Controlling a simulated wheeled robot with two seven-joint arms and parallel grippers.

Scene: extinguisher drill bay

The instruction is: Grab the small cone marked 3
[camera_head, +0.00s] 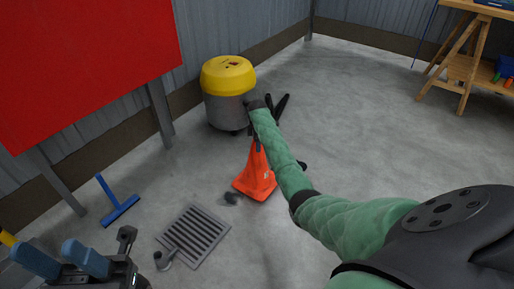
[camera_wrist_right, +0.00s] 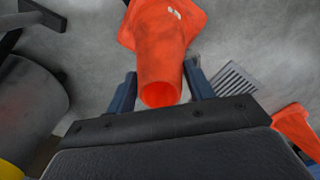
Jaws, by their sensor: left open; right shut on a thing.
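An orange cone (camera_head: 257,178) stands on the concrete floor in the head view, its upper part partly behind my right forearm. In the right wrist view the same cone (camera_wrist_right: 158,42) has its narrow end between the two blue fingers of my right gripper (camera_wrist_right: 160,88), which is shut on it. A small white mark shows on the cone's lower side, too small to read as a number. My left gripper (camera_head: 62,262) is open and empty at the lower left of the head view, its blue fingers apart.
Another orange cone (camera_wrist_right: 298,130) shows at the right wrist view's edge. A yellow-topped grey drum (camera_head: 228,78) stands by the wall. A floor drain grate (camera_head: 195,235), a blue-headed squeegee (camera_head: 122,210) and a red board (camera_head: 85,55) are leftward. A wooden bench (camera_head: 468,68) stands back right; floor before it is clear.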

